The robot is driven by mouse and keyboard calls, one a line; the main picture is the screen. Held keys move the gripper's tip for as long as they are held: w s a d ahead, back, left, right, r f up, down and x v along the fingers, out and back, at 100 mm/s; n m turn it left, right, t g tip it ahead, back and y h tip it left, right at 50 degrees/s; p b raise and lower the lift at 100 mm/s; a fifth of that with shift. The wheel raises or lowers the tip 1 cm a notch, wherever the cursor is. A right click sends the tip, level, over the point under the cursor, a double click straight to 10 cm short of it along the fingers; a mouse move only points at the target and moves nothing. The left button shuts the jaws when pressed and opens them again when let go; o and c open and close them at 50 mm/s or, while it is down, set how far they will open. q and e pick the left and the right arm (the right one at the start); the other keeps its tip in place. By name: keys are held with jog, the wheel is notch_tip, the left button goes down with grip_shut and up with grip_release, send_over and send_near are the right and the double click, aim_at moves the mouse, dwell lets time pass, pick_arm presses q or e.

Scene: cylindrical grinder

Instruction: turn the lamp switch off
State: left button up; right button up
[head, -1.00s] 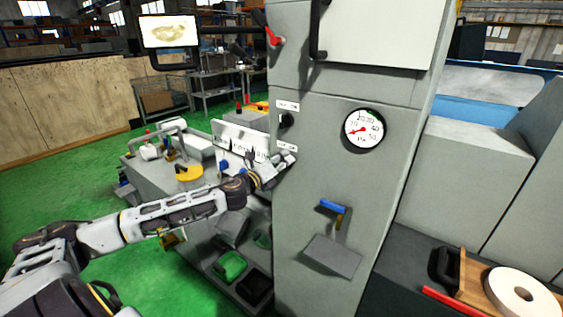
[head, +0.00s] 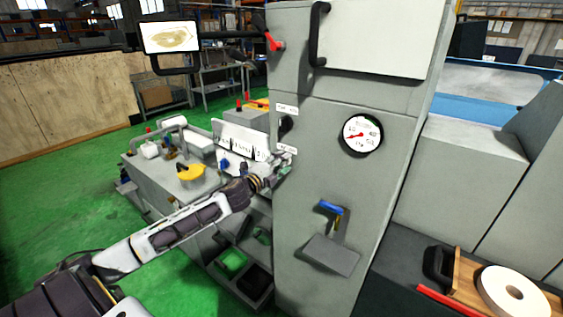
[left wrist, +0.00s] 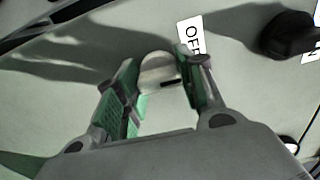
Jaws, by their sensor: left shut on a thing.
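The lamp switch looks to be the black knob (head: 286,123) on the front of the grey machine cabinet. It sits between two white labels; in the left wrist view the black knob (left wrist: 290,36) has the OFF label (left wrist: 190,42) on one side and a partly cut-off label on the other. My left gripper (head: 284,164) is at the cabinet's left side, just below the lower label and apart from the knob. In the left wrist view its fingers (left wrist: 161,88) stand either side of a pale rounded piece (left wrist: 158,70), whose identity I cannot tell. My right gripper is out of view.
A pressure gauge (head: 362,134) is right of the knob. A blue-handled lever (head: 331,208) sticks out below it. A grinder table with a yellow part (head: 191,172) lies behind my left arm. A grinding wheel (head: 513,291) lies at bottom right.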

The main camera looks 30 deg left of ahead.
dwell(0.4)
pick_arm(q)
jog(key=o, duration=1)
jog(key=shift+s+f, duration=0.1)
jog(key=shift+s, duration=0.1)
jog(key=s+a, duration=0.1)
jog(key=s, duration=1)
jog(key=shift+s, duration=0.25)
dwell(0.7)
jog(key=shift+n, duration=0.5)
dwell(0.4)
